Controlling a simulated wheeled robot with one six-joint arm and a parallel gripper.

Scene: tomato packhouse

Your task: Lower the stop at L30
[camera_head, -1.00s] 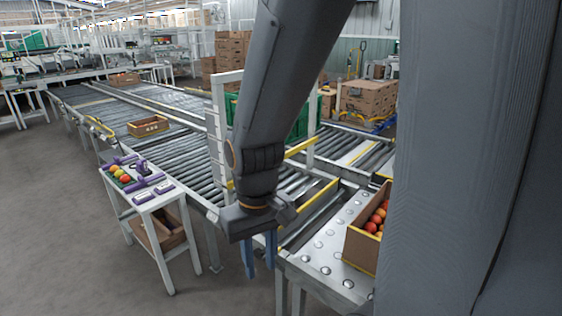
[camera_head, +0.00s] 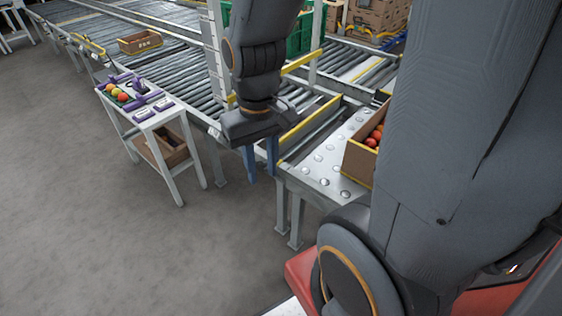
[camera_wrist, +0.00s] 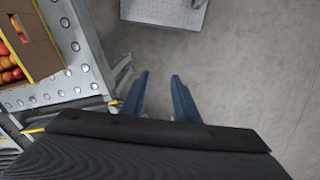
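My gripper (camera_head: 261,160) hangs pointing down beside the near end of the roller line. Its two blue fingers stand apart with nothing between them; they also show in the wrist view (camera_wrist: 160,78) over bare floor. A yellow-topped bar (camera_head: 310,122) stands raised across the rollers just right of my gripper. A second yellow bar (camera_head: 302,62) lies farther back, partly behind my arm. No L30 label is legible, so I cannot tell which bar is the stop at L30.
A ball-topped table (camera_head: 318,168) holds a crate of red fruit (camera_head: 356,160), also in the wrist view (camera_wrist: 40,45). A white stand (camera_head: 148,120) with purple items is at left. Another crate (camera_head: 140,42) sits on the rollers. Floor at front left is clear.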

